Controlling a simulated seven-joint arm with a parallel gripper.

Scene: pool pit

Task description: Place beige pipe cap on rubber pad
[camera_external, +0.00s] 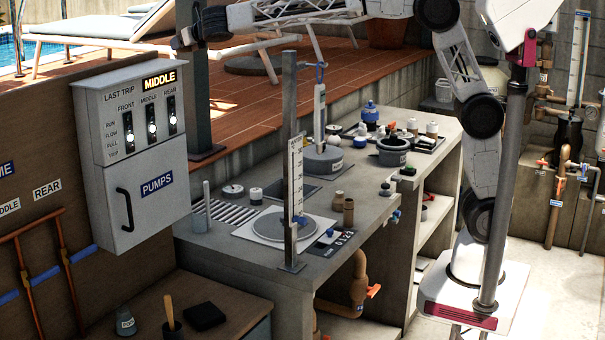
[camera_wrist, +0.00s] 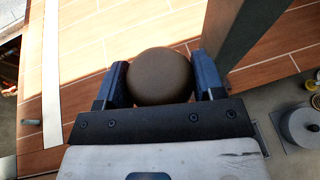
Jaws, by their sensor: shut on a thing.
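My gripper (camera_wrist: 160,78) is shut on a round, dull brown piece (camera_wrist: 160,72), which I take to be the beige pipe cap, in shade. Its smooth round face shows between the two blue fingers. In the external view my gripper (camera_external: 182,41) is high at the upper left, near the dark post and above the pump box; the held cap is too small to make out there. A flat black square pad (camera_external: 205,316), which looks like the rubber pad, lies on the low brown bench at bottom left, well below my gripper.
The grey pump box (camera_external: 140,150) stands at left. A tall post with a gauge (camera_external: 295,175) rises from the concrete counter (camera_external: 225,240), which carries several small parts. A grey cup (camera_external: 125,321) and a wooden-handled tool (camera_external: 170,315) stand left of the black pad.

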